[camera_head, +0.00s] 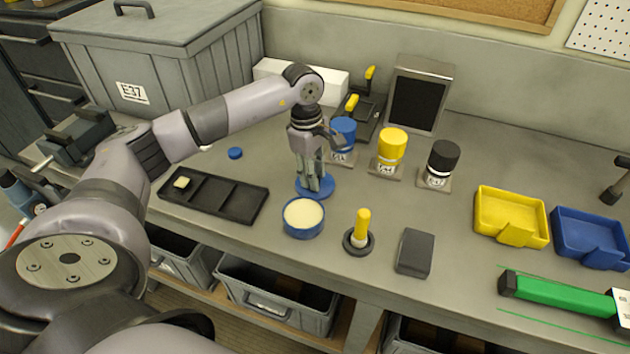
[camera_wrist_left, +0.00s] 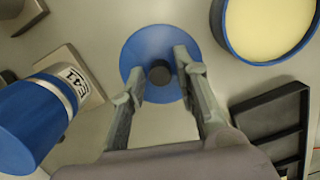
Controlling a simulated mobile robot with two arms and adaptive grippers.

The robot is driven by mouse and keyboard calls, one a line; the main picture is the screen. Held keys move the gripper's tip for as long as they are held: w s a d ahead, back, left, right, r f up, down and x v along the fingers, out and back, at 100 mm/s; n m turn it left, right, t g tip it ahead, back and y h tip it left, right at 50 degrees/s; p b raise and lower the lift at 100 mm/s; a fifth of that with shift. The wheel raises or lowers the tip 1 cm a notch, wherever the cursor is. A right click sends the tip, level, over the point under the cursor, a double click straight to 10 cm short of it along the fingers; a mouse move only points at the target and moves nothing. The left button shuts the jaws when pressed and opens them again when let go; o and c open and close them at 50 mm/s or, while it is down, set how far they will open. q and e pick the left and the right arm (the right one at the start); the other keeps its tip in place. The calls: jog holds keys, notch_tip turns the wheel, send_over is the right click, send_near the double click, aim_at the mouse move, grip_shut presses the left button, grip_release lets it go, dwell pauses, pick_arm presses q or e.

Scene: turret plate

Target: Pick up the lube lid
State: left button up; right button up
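The lube lid is a flat blue disc (camera_head: 326,187) with a small dark knob at its centre. It lies flat on the bench, and the left wrist view shows it from above (camera_wrist_left: 146,45). My left gripper (camera_head: 313,187) points down over the lid. In the left wrist view its two fingers (camera_wrist_left: 161,70) are apart, one on each side of the knob, with a gap to it. Whether the fingertips touch the disc I cannot tell. A round blue tub with a cream filling (camera_head: 303,216) stands in front of the lid. My right gripper is not in view.
A black compartment tray (camera_head: 222,202) lies left of the tub. Blue (camera_head: 343,128), yellow (camera_head: 391,146) and black (camera_head: 442,160) capped jars stand behind and to the right. A yellow-handled brush (camera_head: 362,226) and dark block (camera_head: 414,252) are on the right.

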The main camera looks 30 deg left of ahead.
pick_arm(q)
grip_shut()
jog(key=shift+r, duration=0.1)
